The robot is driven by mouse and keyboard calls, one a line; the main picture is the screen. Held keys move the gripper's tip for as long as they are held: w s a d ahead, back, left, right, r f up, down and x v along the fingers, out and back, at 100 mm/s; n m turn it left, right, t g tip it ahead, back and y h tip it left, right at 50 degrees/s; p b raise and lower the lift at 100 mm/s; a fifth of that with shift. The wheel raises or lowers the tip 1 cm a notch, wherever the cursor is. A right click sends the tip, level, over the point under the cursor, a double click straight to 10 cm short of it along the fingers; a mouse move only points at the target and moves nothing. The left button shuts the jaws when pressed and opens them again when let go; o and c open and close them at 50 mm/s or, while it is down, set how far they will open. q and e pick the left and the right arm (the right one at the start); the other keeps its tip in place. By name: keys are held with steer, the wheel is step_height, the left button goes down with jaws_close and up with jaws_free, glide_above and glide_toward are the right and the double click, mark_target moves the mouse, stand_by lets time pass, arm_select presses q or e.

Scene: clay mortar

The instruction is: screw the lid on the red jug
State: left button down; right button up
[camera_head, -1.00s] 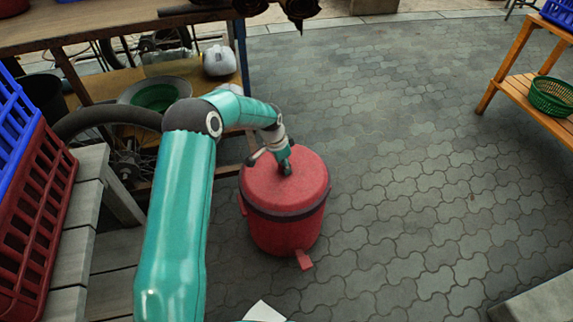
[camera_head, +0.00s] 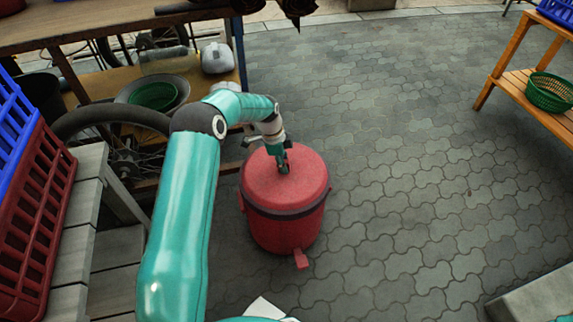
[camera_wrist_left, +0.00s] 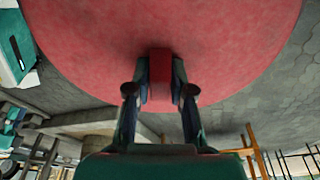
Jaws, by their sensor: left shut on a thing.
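The red jug (camera_head: 283,233) stands upright on the paving in the head view, with a dark band near its top and a small red spout low at its front. The round red lid (camera_head: 300,172) sits on top of it; I cannot tell how tightly it is seated. My left gripper (camera_head: 284,170) comes down onto the lid's middle and is shut on its knob. In the left wrist view the two fingers (camera_wrist_left: 160,95) grip the red knob (camera_wrist_left: 160,78) from both sides, and the lid (camera_wrist_left: 160,28) fills the upper part. My right gripper is out of view.
A wooden bench (camera_head: 110,32) with a wheel (camera_head: 125,150) and a green bowl (camera_head: 153,95) is behind left. Blue and red crates (camera_head: 30,240) stand at the left. A wooden shelf (camera_head: 520,90) with a green basket (camera_head: 550,92) is at the right. The paving (camera_head: 420,170) between is clear.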

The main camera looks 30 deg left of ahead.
arm_select(q)
steer(key=shift+a+m, duration=0.2)
steer(key=shift+m, duration=0.45)
steer(key=shift+a+m, duration=0.2)
steer(key=shift+m, duration=0.45)
steer(key=c, duration=1.1)
jaws_free()
steer(key=shift+f, duration=0.1)
steer(key=shift+o, duration=0.8)
steer(key=shift+d, duration=0.1)
steer(key=shift+w+d+p+v, duration=0.1)
steer(key=shift+d+p+v, duration=0.2)
steer(key=shift+p+v, duration=0.8)
steer(key=shift+w+d+p+v, duration=0.2)
steer(key=shift+p+v, duration=0.25)
steer(key=shift+v, duration=1.1)
steer(key=shift+w+d+p+v, duration=0.1)
steer(key=shift+d+p+v, duration=0.25)
steer(key=shift+p+v, duration=0.75)
steer(key=shift+s+r+b, duration=0.1)
steer(key=shift+r+b, duration=0.2)
steer(key=shift+r, duration=0.1)
